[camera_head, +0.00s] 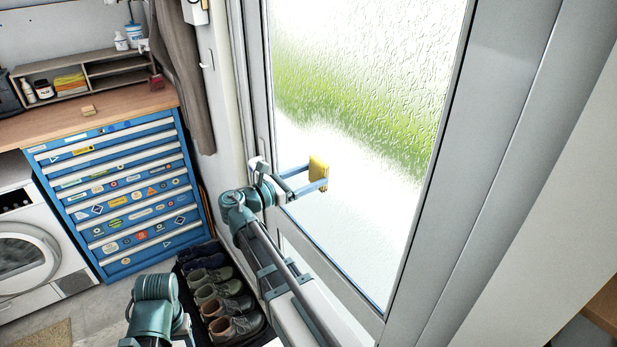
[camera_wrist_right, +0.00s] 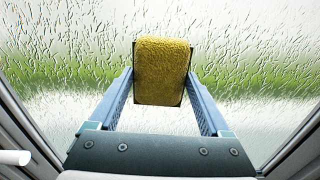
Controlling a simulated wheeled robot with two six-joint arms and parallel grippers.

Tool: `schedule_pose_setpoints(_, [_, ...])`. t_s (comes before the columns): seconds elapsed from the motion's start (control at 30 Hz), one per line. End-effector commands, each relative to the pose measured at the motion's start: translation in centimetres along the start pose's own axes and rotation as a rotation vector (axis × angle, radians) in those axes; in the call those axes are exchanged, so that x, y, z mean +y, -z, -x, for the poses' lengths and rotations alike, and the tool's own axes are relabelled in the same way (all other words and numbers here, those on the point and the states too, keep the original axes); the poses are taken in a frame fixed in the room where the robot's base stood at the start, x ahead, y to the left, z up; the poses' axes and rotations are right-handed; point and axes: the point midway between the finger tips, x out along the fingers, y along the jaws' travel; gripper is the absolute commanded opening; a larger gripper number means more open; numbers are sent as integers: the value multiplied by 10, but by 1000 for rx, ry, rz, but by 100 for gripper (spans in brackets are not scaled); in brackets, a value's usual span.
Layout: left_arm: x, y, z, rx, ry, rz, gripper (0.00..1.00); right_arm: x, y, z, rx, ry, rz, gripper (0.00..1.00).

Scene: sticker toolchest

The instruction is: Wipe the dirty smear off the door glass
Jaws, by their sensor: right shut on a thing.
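The door glass (camera_head: 375,75) is a tall pane of rippled, frosted glass in a grey frame, with green and white showing through. It also fills the background of the right wrist view (camera_wrist_right: 250,65). I cannot make out a distinct smear on it. My right gripper (camera_head: 316,174) is shut on a yellow sponge (camera_head: 319,168), held in front of the glass near its lower left. In the right wrist view the sponge (camera_wrist_right: 163,62) sits between the two blue fingers. I cannot tell whether it touches the glass. My left gripper is out of view; only part of that arm shows.
A blue stickered tool chest (camera_head: 125,195) with a wooden top stands at the left, beside a white washing machine (camera_head: 28,240). Several shoes (camera_head: 225,300) stand on a dark mat below my right arm. A brown cloth (camera_head: 182,75) hangs beside the door frame (camera_head: 262,110).

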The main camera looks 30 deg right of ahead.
Motion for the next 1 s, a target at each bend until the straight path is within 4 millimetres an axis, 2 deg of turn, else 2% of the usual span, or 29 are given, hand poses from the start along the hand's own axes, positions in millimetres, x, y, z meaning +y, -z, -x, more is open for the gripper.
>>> schedule_pose_setpoints(0.17, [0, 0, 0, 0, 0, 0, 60, -4, 0, 0, 0, 0, 0, 37])
schedule_pose_setpoints(0.6, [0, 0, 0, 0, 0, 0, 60, -39, -2, 2, 0, 0, 0, 37])
schedule_pose_setpoints(1.0, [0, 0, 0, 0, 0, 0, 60, -40, -2, -1, 0, 0, 0, 37])
